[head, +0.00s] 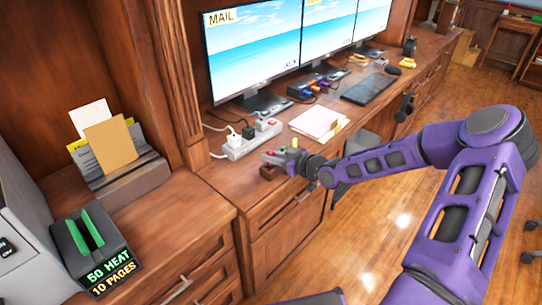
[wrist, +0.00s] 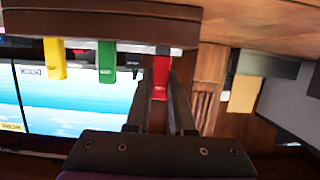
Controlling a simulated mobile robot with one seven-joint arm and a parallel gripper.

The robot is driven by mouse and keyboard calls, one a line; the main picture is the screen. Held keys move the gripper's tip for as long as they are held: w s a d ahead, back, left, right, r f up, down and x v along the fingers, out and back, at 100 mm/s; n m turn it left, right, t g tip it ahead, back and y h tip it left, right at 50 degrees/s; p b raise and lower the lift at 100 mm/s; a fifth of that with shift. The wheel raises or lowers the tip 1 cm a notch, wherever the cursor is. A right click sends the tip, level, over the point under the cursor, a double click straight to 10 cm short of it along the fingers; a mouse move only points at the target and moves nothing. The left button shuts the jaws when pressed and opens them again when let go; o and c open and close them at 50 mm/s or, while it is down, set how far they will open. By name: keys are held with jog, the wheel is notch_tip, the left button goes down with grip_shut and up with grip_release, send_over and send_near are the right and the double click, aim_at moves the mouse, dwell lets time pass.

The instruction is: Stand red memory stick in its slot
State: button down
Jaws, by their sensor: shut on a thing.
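My gripper (wrist: 160,76) is shut on the red memory stick (wrist: 160,90), with a finger on each side of it in the wrist view. That view is upside down. The stick's far end meets the edge of a brown wooden holder (wrist: 100,28); I cannot tell whether it is inside a slot or only against it. A yellow stick (wrist: 54,60) and a green stick (wrist: 106,62) stand in the same holder, beside the red one. In the head view my gripper (head: 290,158) is at the small holder (head: 268,173) near the desk's front edge, partly hiding it.
A white power strip (head: 245,142) with plugs lies just behind the holder. Papers (head: 318,122) lie to its right, with monitors (head: 255,45) behind. A letter rack (head: 130,180) and a black box with green parts (head: 90,245) stand at the left.

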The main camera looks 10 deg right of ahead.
jog(key=shift+f+b, duration=0.35)
jog(key=shift+f, duration=0.25)
jog(key=c, duration=0.7)
grip_release()
jog(key=shift+r, duration=0.1)
jog(key=p+v, duration=0.3)
jog(key=v, duration=1.4)
jog(key=shift+s+p, duration=0.2)
jog(key=shift+p, duration=0.1)
